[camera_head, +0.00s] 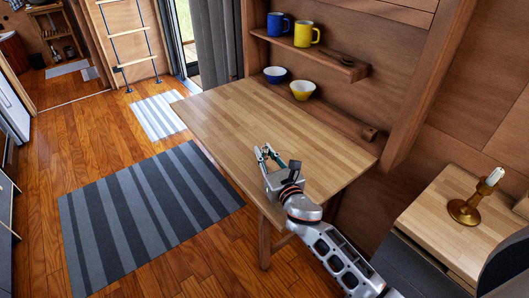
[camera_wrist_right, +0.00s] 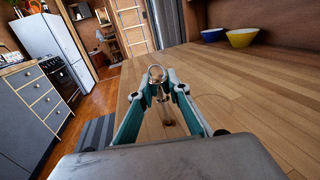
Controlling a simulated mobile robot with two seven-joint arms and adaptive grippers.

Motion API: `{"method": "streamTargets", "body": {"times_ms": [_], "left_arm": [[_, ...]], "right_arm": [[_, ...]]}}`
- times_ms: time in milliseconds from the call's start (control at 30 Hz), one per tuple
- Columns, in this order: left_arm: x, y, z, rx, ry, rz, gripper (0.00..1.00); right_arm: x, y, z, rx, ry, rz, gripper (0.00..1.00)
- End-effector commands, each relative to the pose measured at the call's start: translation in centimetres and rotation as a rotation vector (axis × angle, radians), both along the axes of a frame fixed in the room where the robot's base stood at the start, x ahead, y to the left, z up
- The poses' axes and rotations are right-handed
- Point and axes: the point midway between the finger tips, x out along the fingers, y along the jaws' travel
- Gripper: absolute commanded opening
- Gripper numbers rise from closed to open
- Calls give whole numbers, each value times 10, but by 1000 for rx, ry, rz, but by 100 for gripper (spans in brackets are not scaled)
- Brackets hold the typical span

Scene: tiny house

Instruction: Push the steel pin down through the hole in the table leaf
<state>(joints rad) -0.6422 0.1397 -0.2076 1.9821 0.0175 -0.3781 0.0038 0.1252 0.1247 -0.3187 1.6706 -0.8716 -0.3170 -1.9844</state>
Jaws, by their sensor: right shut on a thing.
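The wooden table leaf (camera_head: 235,120) is folded out level from the wall. My right gripper (camera_head: 266,153) is over its front edge side, pointing away from me. In the right wrist view my right gripper (camera_wrist_right: 160,88) is shut on the steel pin (camera_wrist_right: 157,73), a shiny pin with a ring at its top. The pin stands roughly upright between the fingertips. A dark spot (camera_wrist_right: 168,123) shows on the wood below the fingertips; I cannot tell if it is the hole or a shadow, nor whether the pin is in a hole. My left gripper is out of view.
Blue bowl (camera_head: 274,74) and yellow bowl (camera_head: 302,89) stand at the leaf's wall side. A blue mug (camera_head: 278,24) and yellow mug (camera_head: 306,34) are on the shelf above. A candle holder (camera_head: 463,209) stands on a cabinet at right. Most of the leaf is clear.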

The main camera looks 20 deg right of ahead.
Motion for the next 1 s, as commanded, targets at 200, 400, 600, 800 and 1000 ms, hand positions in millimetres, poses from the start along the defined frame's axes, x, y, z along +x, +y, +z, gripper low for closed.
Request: {"method": "streamTargets", "body": {"times_ms": [200,400,600,800,1000], "left_arm": [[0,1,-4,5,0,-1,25],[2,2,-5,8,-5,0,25],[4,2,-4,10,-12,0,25],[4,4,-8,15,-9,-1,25],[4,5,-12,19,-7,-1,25]], "right_arm": [[0,0,-6,0,0,0,0],[0,0,-11,1,0,0,0],[0,0,-15,1,1,0,0],[0,0,-20,1,2,0,0],[0,0,-25,0,2,0,0]]}}
